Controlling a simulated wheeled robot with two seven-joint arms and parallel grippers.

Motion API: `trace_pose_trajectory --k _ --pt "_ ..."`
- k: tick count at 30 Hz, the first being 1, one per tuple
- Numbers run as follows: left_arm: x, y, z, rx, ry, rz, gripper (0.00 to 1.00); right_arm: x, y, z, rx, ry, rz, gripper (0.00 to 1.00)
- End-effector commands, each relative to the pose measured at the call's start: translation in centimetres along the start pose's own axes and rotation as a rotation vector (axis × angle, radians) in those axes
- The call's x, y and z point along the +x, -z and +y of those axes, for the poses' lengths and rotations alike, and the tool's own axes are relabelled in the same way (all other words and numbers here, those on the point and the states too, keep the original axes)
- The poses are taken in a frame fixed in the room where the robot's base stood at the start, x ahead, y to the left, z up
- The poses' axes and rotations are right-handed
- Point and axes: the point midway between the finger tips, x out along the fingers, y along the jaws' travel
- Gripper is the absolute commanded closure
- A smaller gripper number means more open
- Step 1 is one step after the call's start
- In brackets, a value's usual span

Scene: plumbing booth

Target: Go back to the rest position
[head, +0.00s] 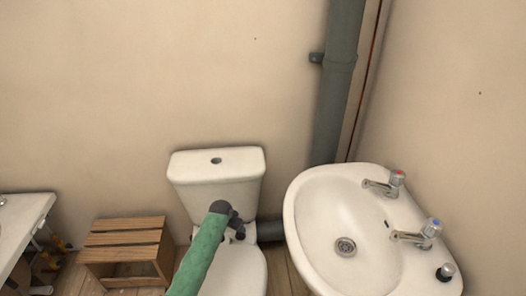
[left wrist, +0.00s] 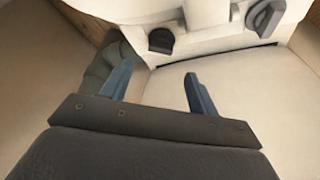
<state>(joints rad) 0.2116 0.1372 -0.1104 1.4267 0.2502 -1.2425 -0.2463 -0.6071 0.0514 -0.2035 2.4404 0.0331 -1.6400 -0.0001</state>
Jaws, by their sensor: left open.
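My left arm comes up from the bottom of the head view, with its green sleeve ending in a dark wrist. My left gripper (head: 238,228) is in front of the toilet (head: 216,178), just below its cistern. In the left wrist view my gripper (left wrist: 158,88) is open, with two blue fingers apart and nothing between them. My right gripper is in neither view.
A white basin (head: 317,231) with two taps stands at the right. A grey pipe (head: 337,85) runs up the wall behind it. A wooden slatted crate (head: 124,240) stands left of the toilet, and a white worktop (head: 22,222) is at the far left.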

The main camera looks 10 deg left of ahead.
Motion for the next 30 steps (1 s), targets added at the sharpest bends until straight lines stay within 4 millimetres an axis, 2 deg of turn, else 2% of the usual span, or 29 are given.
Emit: trace_pose_trajectory --k 4,8,11,17,23,26,30 --pt "0.0 -0.1 0.0 -0.016 -0.001 -0.004 0.40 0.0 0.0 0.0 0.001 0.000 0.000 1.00" --pt "-0.1 -0.9 0.1 -0.058 -0.003 -0.052 0.40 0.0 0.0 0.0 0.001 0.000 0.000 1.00" --pt "-2.1 -0.1 0.1 -0.077 0.013 -0.057 0.40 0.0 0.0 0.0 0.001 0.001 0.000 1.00" --pt "-7.0 2.4 0.7 -0.087 0.044 -0.023 0.40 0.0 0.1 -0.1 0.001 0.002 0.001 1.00" --pt "-13.6 4.9 2.4 -0.087 0.077 0.041 0.40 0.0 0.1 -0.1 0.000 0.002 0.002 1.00" --pt "-17.0 4.5 4.2 -0.088 0.088 0.068 0.40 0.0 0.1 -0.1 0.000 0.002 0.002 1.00" --pt "-21.5 1.7 7.5 -0.089 0.094 0.096 0.40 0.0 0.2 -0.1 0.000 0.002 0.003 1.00"
